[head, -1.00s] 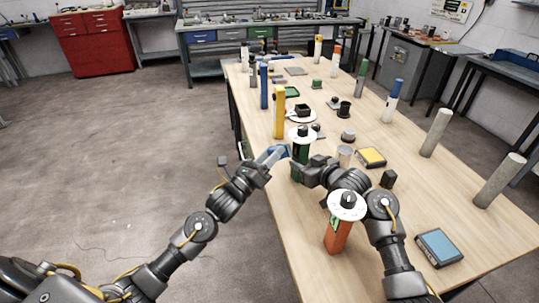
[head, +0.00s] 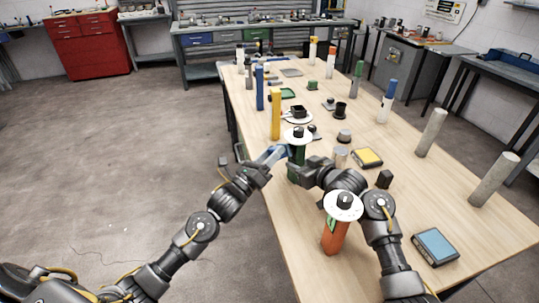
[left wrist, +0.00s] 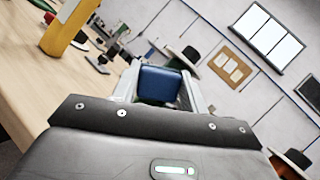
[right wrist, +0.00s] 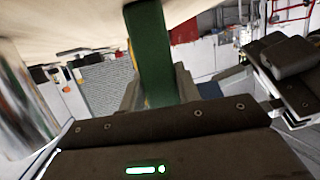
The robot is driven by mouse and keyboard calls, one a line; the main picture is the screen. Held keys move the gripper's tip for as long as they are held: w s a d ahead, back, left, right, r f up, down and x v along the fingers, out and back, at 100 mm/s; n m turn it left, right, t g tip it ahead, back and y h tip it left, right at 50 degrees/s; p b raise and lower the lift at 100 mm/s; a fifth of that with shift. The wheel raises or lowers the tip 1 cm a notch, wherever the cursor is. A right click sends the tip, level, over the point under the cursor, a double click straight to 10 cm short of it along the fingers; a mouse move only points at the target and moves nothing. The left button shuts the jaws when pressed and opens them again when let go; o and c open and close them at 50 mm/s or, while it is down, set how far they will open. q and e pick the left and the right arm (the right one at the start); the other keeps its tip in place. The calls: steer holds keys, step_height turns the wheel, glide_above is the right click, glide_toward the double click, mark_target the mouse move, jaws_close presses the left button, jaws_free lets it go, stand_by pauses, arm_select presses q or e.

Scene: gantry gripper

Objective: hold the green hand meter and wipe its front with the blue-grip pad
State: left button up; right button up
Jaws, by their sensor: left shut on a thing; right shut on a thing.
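The green hand meter (head: 299,153) stands upright, with a white disc and dark knob on top. My right gripper (head: 296,175) is shut on its green body, which also shows between the fingers in the right wrist view (right wrist: 150,55). My left gripper (head: 276,156) is shut on the blue-grip pad, whose blue block (left wrist: 160,84) shows between the fingers in the left wrist view. The pad is close beside the left side of the meter in the head view. I cannot tell whether they touch, and the pad's wiping face is hidden.
An orange meter-like thing (head: 334,236) with a white disc top stands nearer on the table (head: 385,225). A yellow post (head: 275,115), a blue post (head: 260,88), a metal can (head: 340,155) and a yellow-topped box (head: 367,157) stand around. Open floor lies left.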

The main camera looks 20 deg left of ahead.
arm_select(q)
steer(key=shift+w+d, duration=0.25)
steer(key=shift+w, duration=0.1)
steer(key=shift+s+d, duration=0.65)
steer(key=shift+d, duration=0.15)
steer(key=shift+s+d, duration=0.6)
steer(key=shift+d, duration=0.2)
steer(key=shift+w+d, duration=0.1)
steer(key=shift+w, duration=0.05)
steer(key=shift+w+a, duration=0.55)
steer(key=shift+a, duration=0.35)
steer(key=shift+w+a, duration=0.5)
steer(key=shift+a, duration=0.4)
